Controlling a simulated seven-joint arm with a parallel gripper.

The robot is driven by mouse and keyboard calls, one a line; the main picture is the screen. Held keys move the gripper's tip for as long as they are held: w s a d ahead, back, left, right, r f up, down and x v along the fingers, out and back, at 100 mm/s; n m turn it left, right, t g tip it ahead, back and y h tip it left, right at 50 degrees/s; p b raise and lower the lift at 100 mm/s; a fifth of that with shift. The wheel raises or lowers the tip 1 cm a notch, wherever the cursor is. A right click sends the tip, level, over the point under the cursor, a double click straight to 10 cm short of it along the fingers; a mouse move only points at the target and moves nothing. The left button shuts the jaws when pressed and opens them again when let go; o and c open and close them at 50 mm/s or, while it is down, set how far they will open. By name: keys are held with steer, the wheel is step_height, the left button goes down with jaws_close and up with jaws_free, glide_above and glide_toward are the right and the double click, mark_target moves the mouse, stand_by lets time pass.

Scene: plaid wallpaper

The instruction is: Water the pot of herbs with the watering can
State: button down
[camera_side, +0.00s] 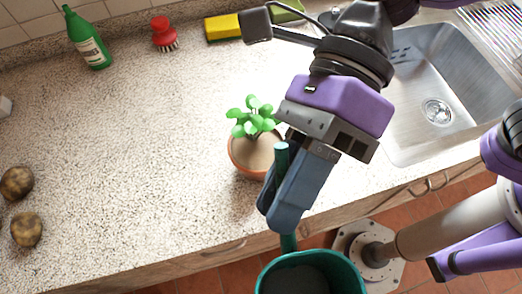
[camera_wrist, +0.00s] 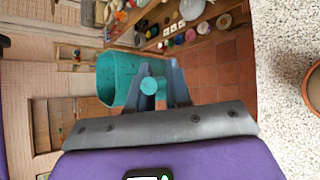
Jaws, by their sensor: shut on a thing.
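The herb pot (camera_side: 241,165) is terracotta with green leaves (camera_side: 254,117) and brown soil, standing upright on the counter near its front edge. Part of its rim also shows at the right edge of the wrist view (camera_wrist: 314,90). My gripper (camera_side: 279,205) is shut on the handle of the teal watering can (camera_side: 352,272), just right of and in front of the pot. The can's body hangs beyond the counter's front edge, cut off by the bottom of the side view. In the wrist view, the can (camera_wrist: 118,78) is beyond my fingers (camera_wrist: 160,88). I cannot make out its spout.
A steel sink (camera_side: 462,75) is at the right. A green bottle (camera_side: 88,42), a red brush (camera_side: 163,32) and a yellow sponge (camera_side: 222,28) stand along the back. The counter's middle left is clear.

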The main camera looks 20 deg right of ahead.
steer(key=shift+s+a, duration=0.1)
steer(key=shift+s, duration=0.15)
step_height(320, 180, down, 20)
stand_by(0.6)
steer(key=shift+w, duration=0.1)
steer(key=w+r+m+g+y, duration=0.1)
steer(key=w+r+m+g, duration=0.1)
steer(key=r, duration=0.4)
steer(key=w+r+m+g+y, duration=0.1)
steer(key=w+r+g+y, duration=0.1)
steer(key=r, duration=0.4)
steer(key=shift+w+d+m+g+y, duration=0.35)
steer(key=shift+w+g, duration=0.2)
steer(key=shift+g, duration=0.45)
stand_by(0.6)
